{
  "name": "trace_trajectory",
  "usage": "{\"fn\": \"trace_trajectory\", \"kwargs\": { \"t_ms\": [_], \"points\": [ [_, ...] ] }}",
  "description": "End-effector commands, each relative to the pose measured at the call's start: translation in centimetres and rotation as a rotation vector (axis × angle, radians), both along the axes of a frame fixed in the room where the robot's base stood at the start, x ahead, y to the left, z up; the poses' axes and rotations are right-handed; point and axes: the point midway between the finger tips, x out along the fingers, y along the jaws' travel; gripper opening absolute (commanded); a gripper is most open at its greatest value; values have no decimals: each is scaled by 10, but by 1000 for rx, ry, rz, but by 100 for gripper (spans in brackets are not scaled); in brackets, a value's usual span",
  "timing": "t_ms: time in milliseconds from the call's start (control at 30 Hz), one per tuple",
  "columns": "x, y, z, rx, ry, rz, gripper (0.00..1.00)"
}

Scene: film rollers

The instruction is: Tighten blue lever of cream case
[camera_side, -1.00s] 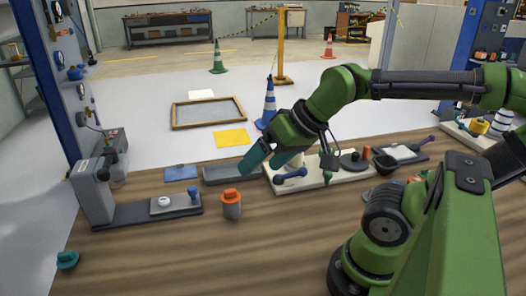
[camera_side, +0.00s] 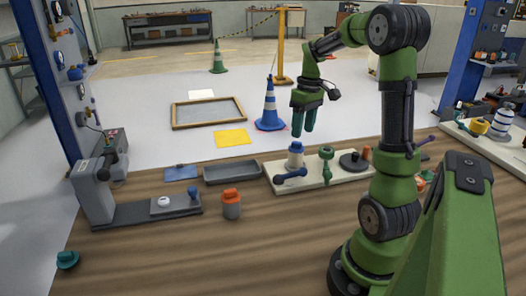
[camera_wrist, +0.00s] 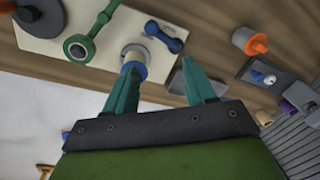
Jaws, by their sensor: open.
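The cream case (camera_side: 345,177) is a low cream slab on the wooden bench; it also shows in the wrist view (camera_wrist: 55,48). The blue lever (camera_side: 290,175) lies at its front left, with round ends, and shows in the wrist view (camera_wrist: 165,37). Behind it stands a white cylinder with a blue collar (camera_side: 295,156). A green lever (camera_side: 326,167) and a dark disc (camera_side: 355,162) are farther right on the slab. My gripper (camera_side: 303,134) is open and empty, fingers down, above the white cylinder. Its spread fingers show in the wrist view (camera_wrist: 161,70), apart from the blue lever.
A grey tray (camera_side: 232,173) lies left of the case. An orange-topped canister (camera_side: 231,205) stands in front of it. A grey fixture (camera_side: 95,190) with a dark base is at the left. The front bench is mostly clear. A striped cone (camera_side: 269,105) stands behind.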

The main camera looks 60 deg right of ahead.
Motion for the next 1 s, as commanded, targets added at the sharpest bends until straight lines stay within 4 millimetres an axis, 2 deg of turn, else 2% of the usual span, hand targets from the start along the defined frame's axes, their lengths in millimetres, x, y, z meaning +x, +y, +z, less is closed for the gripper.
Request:
{"fn": "trace_trajectory", "kwargs": {
  "t_ms": [33,133,267,467,667,1000],
  "points": [
    [-4,-17,-4,24,20,65,55],
    [-5,-30,0,56,31,232,55],
    [-5,-28,11,72,18,393,55],
    [-6,-23,5,90,8,469,55],
    [-8,-16,-27,93,11,470,55],
    [-12,-2,-100,93,10,467,55]
  ]
}}
